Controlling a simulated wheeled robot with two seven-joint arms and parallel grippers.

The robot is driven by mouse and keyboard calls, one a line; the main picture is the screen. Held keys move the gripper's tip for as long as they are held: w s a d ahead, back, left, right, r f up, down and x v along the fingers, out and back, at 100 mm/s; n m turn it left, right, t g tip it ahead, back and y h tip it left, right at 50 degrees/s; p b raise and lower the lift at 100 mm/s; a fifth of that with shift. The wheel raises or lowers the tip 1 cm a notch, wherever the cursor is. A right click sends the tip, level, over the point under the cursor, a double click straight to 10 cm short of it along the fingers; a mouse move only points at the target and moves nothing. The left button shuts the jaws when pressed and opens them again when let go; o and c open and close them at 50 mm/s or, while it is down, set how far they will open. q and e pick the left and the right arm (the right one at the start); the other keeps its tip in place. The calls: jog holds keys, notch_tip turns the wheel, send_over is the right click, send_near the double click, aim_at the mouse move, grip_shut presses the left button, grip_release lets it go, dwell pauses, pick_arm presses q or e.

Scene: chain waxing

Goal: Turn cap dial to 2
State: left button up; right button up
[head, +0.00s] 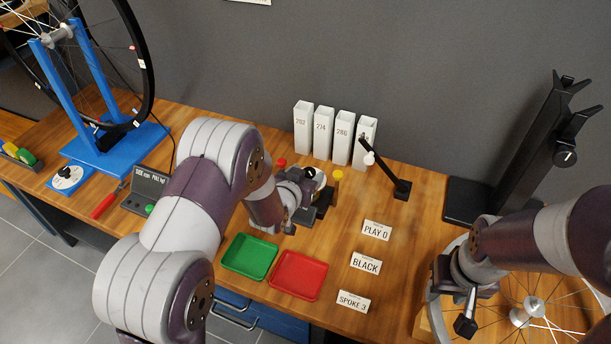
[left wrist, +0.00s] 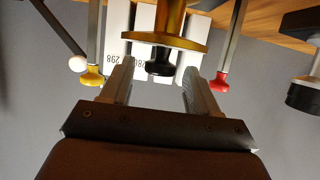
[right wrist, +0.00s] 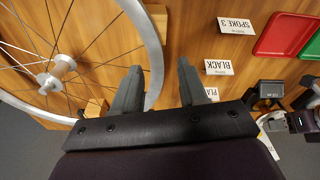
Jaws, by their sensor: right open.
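A small dark fixture (head: 322,199) stands on the bench, with a red knob (head: 282,163) and a yellow knob (head: 338,174). My left gripper (head: 297,190) is over it and hides part of it. In the left wrist view, a gold flanged part (left wrist: 165,38) with a black knob (left wrist: 160,63) lies ahead of my left gripper (left wrist: 158,88). Its fingers are apart, with no clear contact. No number shows on the knob, and I cannot tell if it is the cap dial. My right gripper (right wrist: 158,80) is open and empty near the spoked wheel (right wrist: 62,68).
Several white numbered boxes (head: 322,132) and a black post with a white ball (head: 369,158) stand behind the fixture. Green (head: 250,257) and red (head: 298,276) trays lie in front. A black stand (head: 532,150) rises at right. A white dial (head: 67,174) is at far left.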

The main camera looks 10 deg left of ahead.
pick_arm(q)
jog(key=c, duration=0.9)
jog(key=shift+d+n+y, duration=0.1)
jog(key=shift+n+y, duration=0.2)
jog(key=shift+y, duration=0.1)
jog(key=shift+d+n+y, duration=0.15)
jog(key=shift+n+y, duration=0.35)
jog(key=shift+d+n+y+p, duration=0.2)
jog(key=shift+n+y+p, duration=0.1)
jog(key=shift+n+y, duration=0.5)
jog(key=n+y, duration=0.1)
jog(key=n+y+p, duration=0.2)
jog(key=shift+d+r+g+y, duration=0.15)
jog(key=shift+d+g+y, duration=0.1)
jog(key=shift+g+y, duration=0.15)
jog(key=shift+w+d+n+g+y+p, duration=0.1)
jog(key=shift+d+n+g+y+p, duration=0.1)
jog(key=shift+n+g+y+p, duration=0.85)
jog(key=shift+n+t+y, duration=0.35)
